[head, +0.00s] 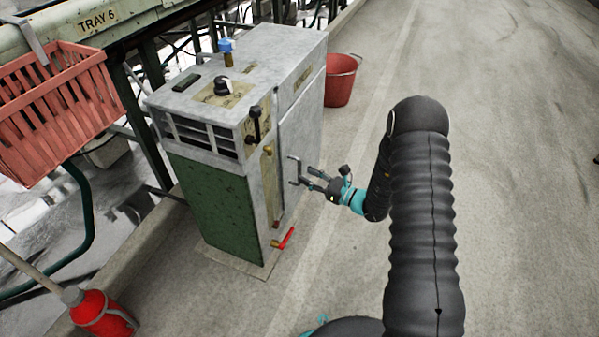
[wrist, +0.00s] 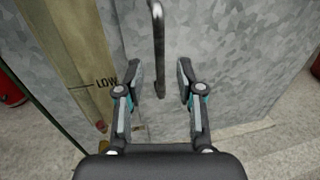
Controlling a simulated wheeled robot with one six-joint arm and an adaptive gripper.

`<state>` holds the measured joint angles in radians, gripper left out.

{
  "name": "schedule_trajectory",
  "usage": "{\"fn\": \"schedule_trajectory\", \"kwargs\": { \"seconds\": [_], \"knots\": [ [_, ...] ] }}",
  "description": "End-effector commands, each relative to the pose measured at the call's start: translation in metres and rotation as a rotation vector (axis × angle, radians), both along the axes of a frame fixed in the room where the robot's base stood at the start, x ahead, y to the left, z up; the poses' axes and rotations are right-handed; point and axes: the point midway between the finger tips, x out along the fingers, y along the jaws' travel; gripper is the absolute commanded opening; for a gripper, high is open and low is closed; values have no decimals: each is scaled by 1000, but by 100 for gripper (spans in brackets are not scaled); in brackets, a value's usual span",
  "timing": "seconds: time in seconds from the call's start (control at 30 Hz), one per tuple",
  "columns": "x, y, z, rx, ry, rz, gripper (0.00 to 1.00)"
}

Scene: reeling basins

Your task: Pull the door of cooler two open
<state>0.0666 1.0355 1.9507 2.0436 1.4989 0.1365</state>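The cooler (head: 210,205) is a grey metal cabinet with a green front panel, standing on the floor in the head view. Its door (head: 300,125) is the grey panel on the right side and looks closed. A metal bar handle (head: 293,170) sticks out from the door; it also shows in the wrist view (wrist: 158,45). My gripper (head: 306,178) is at the handle. In the wrist view my gripper (wrist: 159,80) has its fingers spread, one on each side of the handle, with gaps between them and the bar. Whether the cooler is number two cannot be read.
A red-handled valve (head: 286,238) sits low at the cooler's front corner. A red bucket (head: 341,80) stands behind the cooler. A red basket (head: 55,110) hangs at the left, and a red container (head: 103,315) is at lower left. The floor to the right is clear.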

Motion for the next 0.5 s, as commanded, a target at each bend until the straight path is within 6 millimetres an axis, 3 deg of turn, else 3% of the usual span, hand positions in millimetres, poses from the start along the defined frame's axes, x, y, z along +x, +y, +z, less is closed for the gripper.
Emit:
{"fn": "schedule_trajectory", "kwargs": {
  "seconds": [0.2,0.5],
  "knots": [
    [15,26,0,-1,-1,1,37],
    [22,36,0,0,-1,0,37]
  ]
}}
